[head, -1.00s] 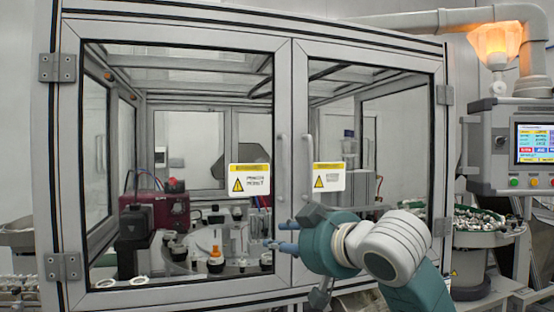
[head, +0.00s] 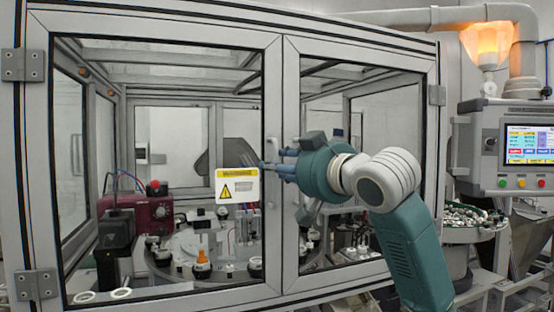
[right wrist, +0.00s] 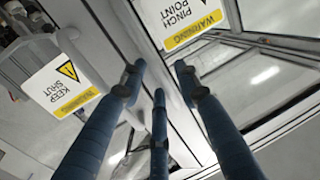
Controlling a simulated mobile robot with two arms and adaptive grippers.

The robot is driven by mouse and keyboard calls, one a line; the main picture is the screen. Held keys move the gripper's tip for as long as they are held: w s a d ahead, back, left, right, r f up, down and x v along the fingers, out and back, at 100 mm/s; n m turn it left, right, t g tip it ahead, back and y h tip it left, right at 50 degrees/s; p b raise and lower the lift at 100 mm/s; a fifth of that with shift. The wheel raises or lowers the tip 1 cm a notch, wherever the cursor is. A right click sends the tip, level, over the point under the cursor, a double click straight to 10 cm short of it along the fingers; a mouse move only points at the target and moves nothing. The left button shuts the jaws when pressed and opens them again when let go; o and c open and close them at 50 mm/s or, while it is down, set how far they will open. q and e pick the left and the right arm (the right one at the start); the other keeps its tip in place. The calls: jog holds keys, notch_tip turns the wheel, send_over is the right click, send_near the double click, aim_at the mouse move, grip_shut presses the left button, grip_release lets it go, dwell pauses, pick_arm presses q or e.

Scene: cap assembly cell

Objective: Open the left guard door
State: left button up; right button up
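The left guard door (head: 274,90) is a glass panel in a grey frame, and it is shut. Its upright grey handle (head: 272,146) is on the right stile, beside a yellow-and-white warning label (head: 237,186). My right gripper (head: 270,168) is at the handle's height, its blue fingers pointing left across the handle's lower part. In the right wrist view the fingers (right wrist: 160,82) are spread apart in front of the door frames. I cannot tell whether they touch the handle. The right door's handle is hidden behind my right gripper. My left gripper is not in view.
The right guard door (head: 430,130) is also shut. Behind the glass are a red machine (head: 150,215) and a round table with small parts. A control panel (head: 510,150) and a parts bowl (head: 475,232) stand to the right.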

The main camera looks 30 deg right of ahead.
jog(key=shift+w, duration=0.6)
grip_shut()
jog(key=shift+f, duration=0.1)
